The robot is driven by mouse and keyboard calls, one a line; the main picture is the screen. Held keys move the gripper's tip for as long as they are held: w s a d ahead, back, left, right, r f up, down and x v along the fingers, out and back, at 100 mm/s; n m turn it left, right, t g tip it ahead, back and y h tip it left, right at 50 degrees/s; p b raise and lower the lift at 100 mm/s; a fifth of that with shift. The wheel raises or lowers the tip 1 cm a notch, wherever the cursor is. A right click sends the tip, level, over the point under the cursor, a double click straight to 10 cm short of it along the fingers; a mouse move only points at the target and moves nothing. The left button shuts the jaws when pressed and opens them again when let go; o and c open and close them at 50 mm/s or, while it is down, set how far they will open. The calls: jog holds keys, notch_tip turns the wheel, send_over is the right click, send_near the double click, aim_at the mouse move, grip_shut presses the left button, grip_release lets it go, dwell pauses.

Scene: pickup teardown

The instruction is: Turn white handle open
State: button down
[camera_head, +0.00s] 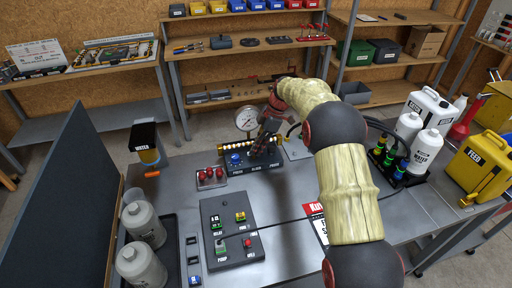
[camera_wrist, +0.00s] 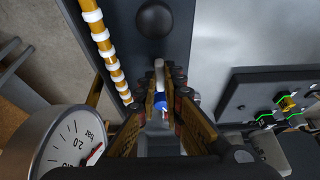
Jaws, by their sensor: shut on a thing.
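The white handle (camera_wrist: 159,68) shows in the wrist view as a narrow pale bar between my fingertips, above a blue part (camera_wrist: 160,101). My gripper (camera_wrist: 161,92) is shut on it, one finger on each side. In the head view my gripper (camera_head: 264,143) is down at the valve panel (camera_head: 256,172) at the back of the grey table. The handle cannot be made out there, behind my fingers.
A round pressure gauge (camera_head: 247,119) stands close beside my gripper; it fills the lower left of the wrist view (camera_wrist: 70,142). A yellow-and-white striped pipe (camera_wrist: 104,45) runs nearby. A button box (camera_head: 232,232) and red-knobbed block (camera_head: 211,178) lie in front.

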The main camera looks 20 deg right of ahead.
dwell(0.4)
jog(key=c, duration=2)
grip_release()
jog(key=shift+o, duration=0.4)
jog(key=v, duration=1.2)
jog(key=shift+w+d, duration=0.1)
